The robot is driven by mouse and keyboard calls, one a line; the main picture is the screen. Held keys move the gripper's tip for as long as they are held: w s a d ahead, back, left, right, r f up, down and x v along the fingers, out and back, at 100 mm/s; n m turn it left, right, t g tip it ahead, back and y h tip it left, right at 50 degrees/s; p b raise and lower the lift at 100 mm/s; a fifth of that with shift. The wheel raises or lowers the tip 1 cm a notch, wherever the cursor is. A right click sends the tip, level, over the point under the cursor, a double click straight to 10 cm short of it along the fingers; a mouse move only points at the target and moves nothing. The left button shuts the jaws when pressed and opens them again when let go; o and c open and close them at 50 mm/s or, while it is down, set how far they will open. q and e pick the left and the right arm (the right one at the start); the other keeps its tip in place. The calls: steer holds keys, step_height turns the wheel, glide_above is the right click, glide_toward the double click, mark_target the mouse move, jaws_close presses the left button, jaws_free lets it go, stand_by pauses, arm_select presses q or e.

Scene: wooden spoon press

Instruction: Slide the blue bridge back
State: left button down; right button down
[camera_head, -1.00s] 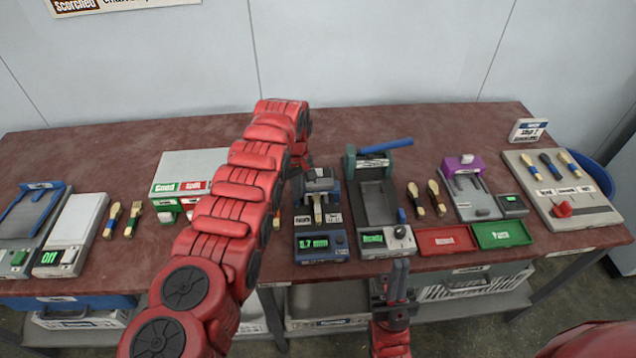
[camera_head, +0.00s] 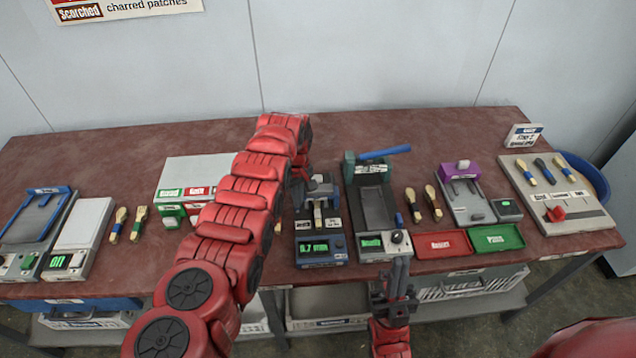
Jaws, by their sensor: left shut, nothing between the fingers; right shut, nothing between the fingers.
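A blue bridge (camera_head: 46,194) spans the back of the grey plate device at the far left of the bench. The white panel beside it has a green display (camera_head: 64,261). My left gripper (camera_head: 304,192) is shut and empty over the back of the dark blue gauge device (camera_head: 320,245), far to the right of the bridge. Its fingertips are partly hidden by my arm and the device; I cannot tell whether they touch it. My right gripper (camera_head: 393,276) is shut and empty in front of the bench's front edge, below the press with a blue lever (camera_head: 382,152).
My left arm hides part of a pale box (camera_head: 195,172) with green and red labels. Red (camera_head: 444,244) and green (camera_head: 498,238) trays sit at the front right. The bench's back strip (camera_head: 110,145) is clear.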

arm_select(q)
steer(key=shift+s+r+p, duration=0.15)
steer(key=shift+s+p, duration=0.15)
steer(key=shift+p, duration=0.95)
step_height(320, 180, up, 7)
steer(key=p, duration=0.6)
